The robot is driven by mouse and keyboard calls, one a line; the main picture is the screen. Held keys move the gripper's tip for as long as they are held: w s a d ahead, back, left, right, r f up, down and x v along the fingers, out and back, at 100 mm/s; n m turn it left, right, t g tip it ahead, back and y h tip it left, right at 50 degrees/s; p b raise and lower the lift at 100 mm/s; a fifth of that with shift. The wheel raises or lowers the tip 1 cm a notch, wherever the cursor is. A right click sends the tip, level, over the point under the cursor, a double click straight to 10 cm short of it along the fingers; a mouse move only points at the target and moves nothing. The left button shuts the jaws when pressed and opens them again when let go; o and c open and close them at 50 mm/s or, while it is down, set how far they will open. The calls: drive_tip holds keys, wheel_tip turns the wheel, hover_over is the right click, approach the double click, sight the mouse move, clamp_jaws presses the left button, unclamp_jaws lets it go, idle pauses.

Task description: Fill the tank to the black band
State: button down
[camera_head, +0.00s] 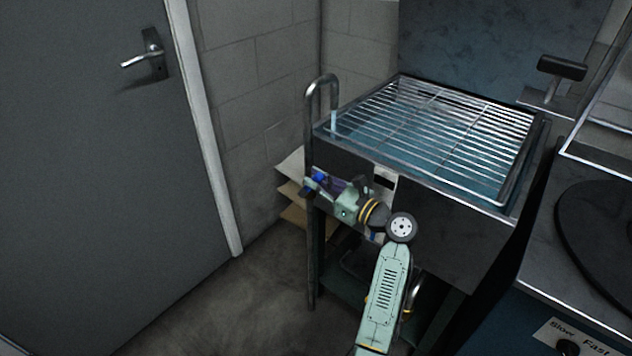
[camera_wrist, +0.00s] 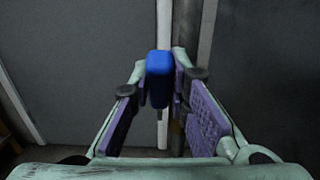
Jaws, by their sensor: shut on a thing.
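The tank (camera_head: 515,190) is a dark metal basin under a wire rack (camera_head: 440,125), with bluish water (camera_head: 368,128) showing through the bars. A bent metal pipe (camera_head: 309,110) rises at its left corner, and a pale stream (camera_head: 333,121) falls from its spout into the tank. My gripper (camera_head: 318,186) is at the tank's front left, below the rim, shut on a blue handle (camera_head: 320,177) by the pipe. In the wrist view the blue handle (camera_wrist: 159,78) sits between the purple finger pads. I cannot make out the black band or the exact water level.
A grey door (camera_head: 100,200) with a lever handle stands at the left. Flat brown sheets (camera_head: 291,190) lie behind the pipe. At the right is a bench with a round black plate (camera_head: 605,235) and a dial labelled Slow and Fast. The floor at front left is clear.

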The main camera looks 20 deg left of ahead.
drive_tip(key=d+f+y+b, duration=0.1)
drive_tip(key=y+b, duration=0.1)
drive_tip(key=b, duration=0.1)
drive_tip(key=f+t+y+b, duration=0.1)
drive_tip(key=y+b, duration=0.1)
drive_tip(key=b, duration=0.2)
drive_tip(key=s+d+f+t+y+b, duration=0.1)
drive_tip(key=f+y+b, duration=0.1)
drive_tip(key=b, duration=0.2)
drive_tip(key=shift+d+f, duration=0.1)
drive_tip(key=shift+d, duration=0.25)
drive_tip(key=shift+d+b, duration=0.1)
drive_tip(key=shift+b, duration=0.2)
drive_tip(key=c, duration=1.5)
unclamp_jaws()
drive_tip(key=shift+r, duration=0.2)
wheel_tip(320, 180, up, 10)
drive_tip(key=shift+f, duration=0.1)
